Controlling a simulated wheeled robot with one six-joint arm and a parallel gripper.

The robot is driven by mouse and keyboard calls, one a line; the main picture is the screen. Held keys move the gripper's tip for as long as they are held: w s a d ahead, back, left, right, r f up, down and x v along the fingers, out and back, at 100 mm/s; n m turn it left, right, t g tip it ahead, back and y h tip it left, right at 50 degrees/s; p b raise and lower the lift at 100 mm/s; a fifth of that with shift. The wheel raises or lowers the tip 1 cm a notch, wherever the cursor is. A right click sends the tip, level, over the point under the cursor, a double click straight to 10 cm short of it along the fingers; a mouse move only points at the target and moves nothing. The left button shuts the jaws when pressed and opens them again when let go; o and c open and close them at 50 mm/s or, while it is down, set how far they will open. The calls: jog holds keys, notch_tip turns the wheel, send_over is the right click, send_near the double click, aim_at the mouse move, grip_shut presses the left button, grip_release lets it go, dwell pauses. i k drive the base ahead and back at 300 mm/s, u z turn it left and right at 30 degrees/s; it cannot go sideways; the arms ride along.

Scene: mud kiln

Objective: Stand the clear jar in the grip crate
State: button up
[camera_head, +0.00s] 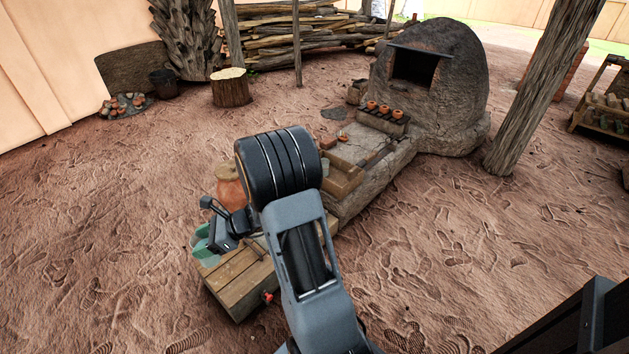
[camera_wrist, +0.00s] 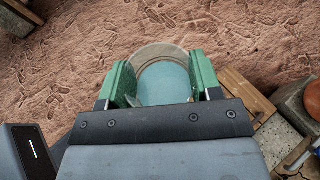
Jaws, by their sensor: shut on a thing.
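My gripper (camera_head: 203,244) is low over the left end of a low wooden stand, partly behind my arm in the head view. In the wrist view my gripper (camera_wrist: 163,82) has its green pads on both sides of a clear round jar (camera_wrist: 150,53) and is shut on it. The jar's rim and bluish round inside show between the pads. Its lower part is hidden, so I cannot tell whether it touches anything below. A brown wooden box (camera_head: 345,178) stands beyond my arm, partly hidden; I cannot tell whether it is the grip crate.
The wooden stand (camera_head: 238,284) lies under and beside my gripper, with a terracotta pot (camera_head: 229,183) behind it. A stone ledge (camera_head: 385,165) with small orange pots leads to the domed kiln (camera_head: 460,85). A post (camera_head: 545,90) stands at the right. Open mud floor lies left.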

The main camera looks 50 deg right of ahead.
aim_at(342, 180)
jog(key=u, duration=2.75)
jog(key=k, duration=2.55)
jog(key=z, duration=2)
jog(key=i, duration=1.05)
